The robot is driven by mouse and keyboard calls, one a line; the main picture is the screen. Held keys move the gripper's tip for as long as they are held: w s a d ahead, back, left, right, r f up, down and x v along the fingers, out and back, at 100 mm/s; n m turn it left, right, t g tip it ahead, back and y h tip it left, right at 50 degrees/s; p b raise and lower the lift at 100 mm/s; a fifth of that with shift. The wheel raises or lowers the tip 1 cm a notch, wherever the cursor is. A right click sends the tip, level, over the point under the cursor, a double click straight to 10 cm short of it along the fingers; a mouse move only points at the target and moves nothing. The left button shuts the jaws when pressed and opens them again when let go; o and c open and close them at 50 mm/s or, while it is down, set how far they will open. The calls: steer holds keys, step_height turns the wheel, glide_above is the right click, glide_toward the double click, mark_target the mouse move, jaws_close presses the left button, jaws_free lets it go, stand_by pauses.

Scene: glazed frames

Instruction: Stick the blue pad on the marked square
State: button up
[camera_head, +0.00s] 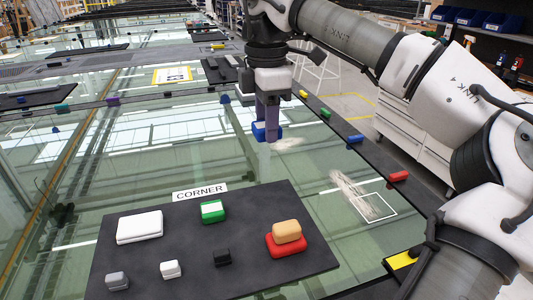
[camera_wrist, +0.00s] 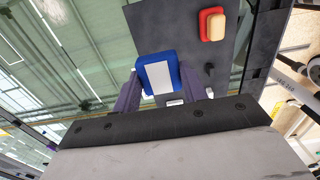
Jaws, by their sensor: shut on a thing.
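The blue pad (camera_head: 261,133) is between the purple fingers of my gripper (camera_head: 270,125), which is shut on it above the glass. In the wrist view the blue pad (camera_wrist: 157,75) shows a white stripe on its face, with a finger on each side. The marked square (camera_head: 384,204), a thin white outline, is on the glass at the right in the head view. My gripper is to the left of and farther back than this square.
A pale smear (camera_head: 352,190) overlaps the square's left part; another (camera_head: 288,142) lies near my gripper. A dark board (camera_head: 190,270) in front carries several blocks, including a tan-on-red pair (camera_head: 286,245), beside a CORNER label (camera_head: 200,192). Small coloured blocks, including red (camera_head: 399,176), line the right frame edge.

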step_height(320, 180, up, 3)
steer(key=shift+f, duration=0.15)
steer(key=shift+r+p, duration=1.9)
steer(key=shift+p, duration=0.2)
steer(key=shift+f, duration=0.1)
